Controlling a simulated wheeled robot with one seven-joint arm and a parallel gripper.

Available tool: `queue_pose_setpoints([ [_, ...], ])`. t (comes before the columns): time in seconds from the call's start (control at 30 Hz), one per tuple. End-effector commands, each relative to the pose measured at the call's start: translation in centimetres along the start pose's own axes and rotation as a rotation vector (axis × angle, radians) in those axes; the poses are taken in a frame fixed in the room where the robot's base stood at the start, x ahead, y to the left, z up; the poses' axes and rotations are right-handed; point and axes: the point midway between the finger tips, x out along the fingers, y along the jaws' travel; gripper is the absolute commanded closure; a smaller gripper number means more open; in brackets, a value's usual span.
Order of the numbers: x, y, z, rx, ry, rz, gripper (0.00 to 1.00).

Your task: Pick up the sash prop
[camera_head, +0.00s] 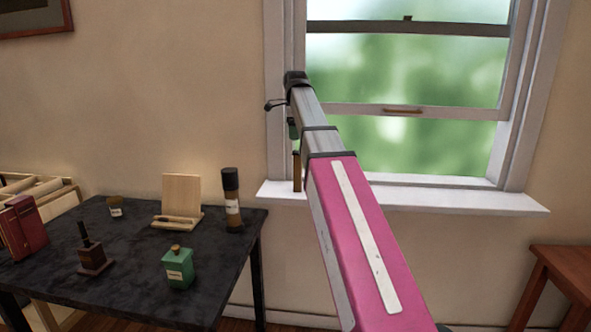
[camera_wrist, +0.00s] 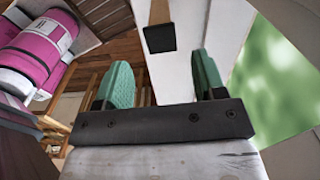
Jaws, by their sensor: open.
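The sash prop looks to be the slim brown wooden piece (camera_head: 297,174) standing on the left end of the window sill (camera_head: 410,197), partly hidden by my arm. In the wrist view, a wooden stick with a black end (camera_wrist: 160,35) shows against the white sill or frame, beyond my fingertips; it seems to be the same piece. My gripper (camera_wrist: 163,75) is open, with its two green fingers apart and nothing between them. In the head view, one green fingertip of my gripper (camera_head: 293,128) shows just above the wooden piece, at the left window jamb.
A dark table (camera_head: 130,250) at left holds a green jar (camera_head: 178,268), a dark-capped cylinder (camera_head: 232,198), a wooden stand (camera_head: 181,198), a stamp-like block (camera_head: 91,256) and red books (camera_head: 22,228). A brown wooden stool or table (camera_head: 566,265) stands at right. The sill's right part is clear.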

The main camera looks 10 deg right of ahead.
Motion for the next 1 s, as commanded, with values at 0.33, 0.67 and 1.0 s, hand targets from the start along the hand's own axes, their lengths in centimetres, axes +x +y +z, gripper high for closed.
queue_pose_setpoints([
  [0.33, 3.5, 0.2, -0.1, 0.000, 0.001, 0.002, 0.36],
  [0.67, 6.3, 0.1, -0.2, 0.000, 0.000, 0.001, 0.36],
  [1.0, 10.5, 0.3, -0.7, 0.000, 0.000, 0.001, 0.36],
])
